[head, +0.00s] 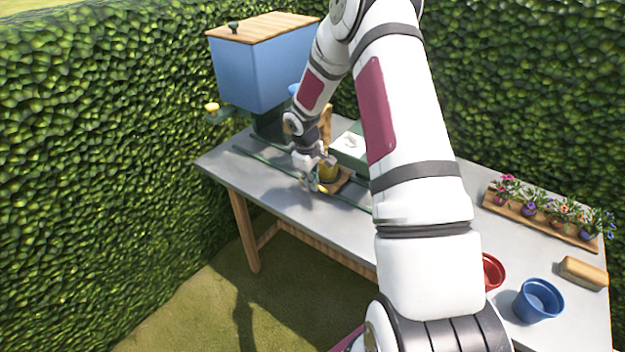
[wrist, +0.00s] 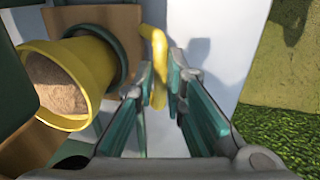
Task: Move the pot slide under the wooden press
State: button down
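The yellow pot (wrist: 82,78), filled with brown soil, shows large at the left of the wrist view. In the head view the pot (head: 328,172) stands on a small wooden slide (head: 342,183), beside my gripper. A yellow handle (wrist: 158,45) rises between my fingers. My gripper (wrist: 161,80) has its teal-padded fingertips close against both sides of this handle. In the head view my gripper (head: 314,183) is low over the table, at the slide's front. The wooden press (head: 325,122) stands behind the pot, partly hidden by my arm.
A blue hopper (head: 250,75) with a wooden lid stands at the table's far left. Dark green rails (head: 262,164) run along the grey table (head: 280,188). A flower tray (head: 545,225), blue pot (head: 538,300), red pot (head: 493,271) and wooden block (head: 583,272) are at right.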

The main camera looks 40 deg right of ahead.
jog(key=w+a+b, duration=0.1)
jog(key=w+b, duration=0.1)
jog(key=w, duration=0.1)
jog(key=w+a+b, duration=0.1)
jog(key=w+b, duration=0.1)
jog(key=w+a+b, duration=0.1)
jog(key=w+b, duration=0.1)
jog(key=w, duration=0.1)
jog(key=shift+w+f, duration=0.15)
jog(key=shift+w, duration=0.15)
jog(key=shift+w+a+b, duration=0.2)
jog(key=shift+w+b, duration=0.2)
jog(key=shift+w, duration=0.15)
jog(key=shift+r, duration=0.2)
jog(key=c, duration=1.7)
grip_release()
jog(key=shift+o, duration=0.2)
notch_tip(320, 180, up, 12)
jog(key=a, duration=0.2)
jog(key=shift+s+f, duration=0.15)
jog(key=shift+s, duration=0.3)
